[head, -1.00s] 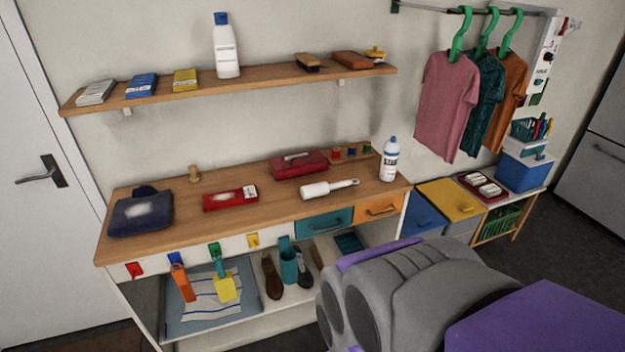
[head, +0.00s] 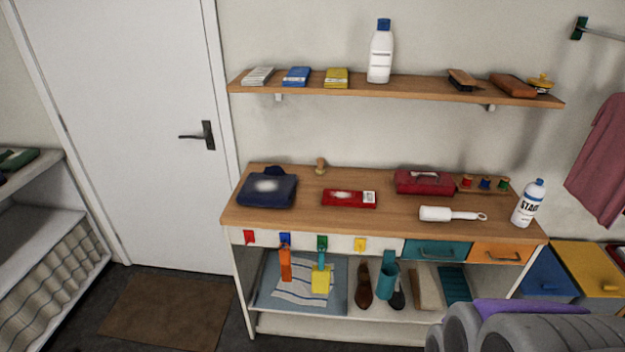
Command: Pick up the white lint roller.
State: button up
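The white lint roller (head: 436,214) lies on its side on the wooden counter (head: 300,213), near its front edge at the right. Its thick white roll is on the left and its thin handle with a loop end points right, towards a white starch bottle. Nothing covers it. Grey and purple parts of my own body show at the lower right. My gripper's fingers do not show.
A starch bottle (head: 530,203) stands right of the roller. A red case (head: 424,182) and a rack of thread spools (head: 484,184) lie behind it. A red box (head: 349,198) and a dark blue bag (head: 267,190) are further left. A shelf (head: 430,92) hangs above.

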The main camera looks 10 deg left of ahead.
aim_at(431, 213)
jog(key=i+l, duration=0.2)
jog(key=i, duration=0.3)
jog(key=i+l, duration=0.25)
jog(key=i, duration=0.3)
jog(key=z, duration=0.05)
